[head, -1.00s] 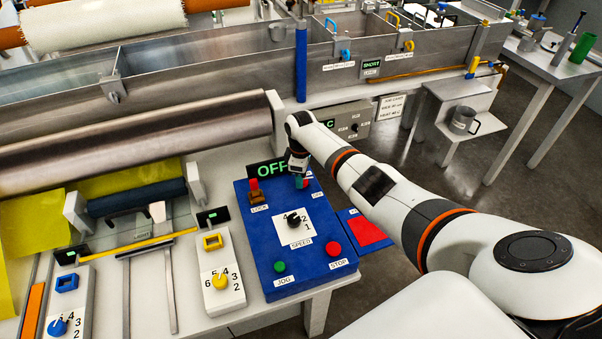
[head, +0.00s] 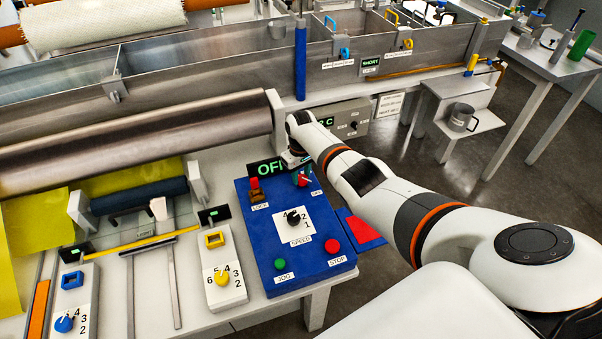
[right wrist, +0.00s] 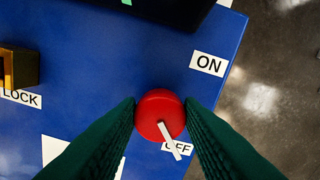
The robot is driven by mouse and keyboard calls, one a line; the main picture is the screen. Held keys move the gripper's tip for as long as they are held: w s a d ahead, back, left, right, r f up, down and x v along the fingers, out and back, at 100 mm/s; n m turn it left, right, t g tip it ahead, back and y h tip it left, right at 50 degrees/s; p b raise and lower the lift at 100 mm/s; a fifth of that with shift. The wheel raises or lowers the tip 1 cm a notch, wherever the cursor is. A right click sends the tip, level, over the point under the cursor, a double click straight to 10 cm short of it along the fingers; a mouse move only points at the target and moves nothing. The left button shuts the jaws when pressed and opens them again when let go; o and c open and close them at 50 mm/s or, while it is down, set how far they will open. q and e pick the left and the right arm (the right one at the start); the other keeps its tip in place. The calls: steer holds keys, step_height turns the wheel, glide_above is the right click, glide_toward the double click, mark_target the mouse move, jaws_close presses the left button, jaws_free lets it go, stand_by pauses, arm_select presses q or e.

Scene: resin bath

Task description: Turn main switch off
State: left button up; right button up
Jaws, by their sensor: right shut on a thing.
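The main switch is a red round knob with a white pointer; in the right wrist view the knob (right wrist: 158,112) sits between two green fingers. Its pointer is aimed at the OFF label (right wrist: 178,147), which it partly covers; the ON label (right wrist: 209,64) is above right. My right gripper (right wrist: 162,116) is shut on the knob. In the head view my right gripper (head: 302,178) is at the top right of the blue control panel (head: 262,233). The display (head: 267,170) behind it shows green OFF letters, partly hidden by my wrist. My left gripper is not in view.
The panel also carries a LOCK part (head: 256,194), a black speed knob (head: 293,218), a green JOG button (head: 280,264) and a red STOP button (head: 332,246). A steel roller (head: 140,143) and bath lie behind. Open floor is to the right.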

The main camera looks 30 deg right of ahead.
mark_target(301, 177)
stand_by(0.3)
steer(key=o, duration=1)
steer(key=shift+c, duration=0.2)
steer(key=shift+r, duration=0.1)
steer(key=shift+r, duration=0.25)
step_height(301, 177, up, 11)
steer(key=p, duration=0.1)
steer(key=shift+r+p, duration=0.2)
steer(key=shift+p, duration=0.1)
